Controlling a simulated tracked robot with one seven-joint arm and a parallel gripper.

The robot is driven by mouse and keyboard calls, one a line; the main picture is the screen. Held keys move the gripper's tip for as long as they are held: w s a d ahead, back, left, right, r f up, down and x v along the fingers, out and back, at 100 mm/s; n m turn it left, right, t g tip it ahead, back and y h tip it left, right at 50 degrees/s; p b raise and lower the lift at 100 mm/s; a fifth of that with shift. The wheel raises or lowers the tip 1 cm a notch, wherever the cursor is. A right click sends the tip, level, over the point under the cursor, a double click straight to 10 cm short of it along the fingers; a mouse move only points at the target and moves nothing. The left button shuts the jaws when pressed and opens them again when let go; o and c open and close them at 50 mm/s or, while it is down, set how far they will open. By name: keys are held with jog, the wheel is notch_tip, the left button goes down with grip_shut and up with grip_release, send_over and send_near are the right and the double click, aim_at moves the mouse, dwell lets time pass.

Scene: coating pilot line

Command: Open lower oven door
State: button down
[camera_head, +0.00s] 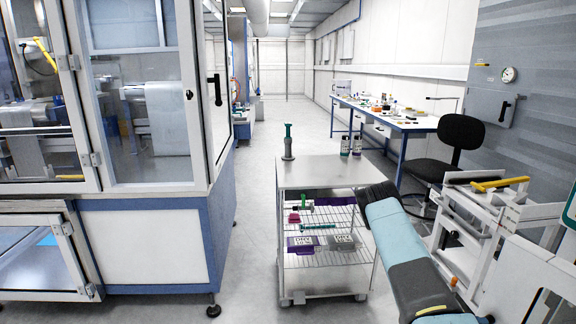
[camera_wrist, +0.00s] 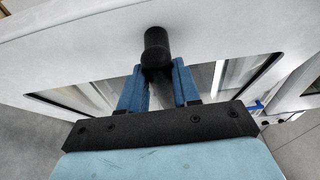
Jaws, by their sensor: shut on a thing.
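The door in the wrist view is a white panel (camera_wrist: 80,48) with a dark-edged window, and it lies across the picture at a tilt. A black handle (camera_wrist: 156,47) stands out from it. My gripper (camera_wrist: 160,84) has its two blue fingers on either side of the handle and is shut on it. The fingers and the dark gripper body hide part of the window. My gripper does not show clearly in the head view, where my light-blue and dark arm comes up at lower right. I cannot tell how far the door stands open.
A steel cart (camera_head: 325,173) with bottles and a green-topped tool stands in the middle, close to my arm. A white frame cart (camera_head: 460,225) and a black chair (camera_head: 450,150) are at right. A glazed machine (camera_head: 140,220) fills the left. The aisle floor (camera_head: 250,160) between is clear.

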jog(key=shift+s+a+f, duration=0.1)
jog(key=shift+a+f, duration=0.05)
jog(key=s+a+t, duration=0.1)
jog(key=s+a, duration=0.2)
jog(key=a, duration=0.2)
jog(key=shift+a+n, duration=0.25)
jog(key=shift+n, duration=0.15)
dwell(0.7)
jog(key=shift+s+f, duration=0.1)
jog(key=s+a+n+t, duration=0.1)
jog(key=s+a, duration=0.2)
jog(key=a, duration=0.2)
jog(key=shift+s+a+t, duration=0.15)
jog(key=shift+a+t, duration=0.05)
jog(key=shift+t, duration=0.1)
dwell(1.1)
dwell(0.3)
jog(key=shift+s+a, duration=0.1)
jog(key=s+a+t, duration=0.1)
jog(key=s+a, duration=0.2)
jog(key=a, duration=0.2)
jog(key=shift+s+n, duration=0.25)
jog(key=shift+n, duration=0.15)
dwell(0.7)
dwell(0.4)
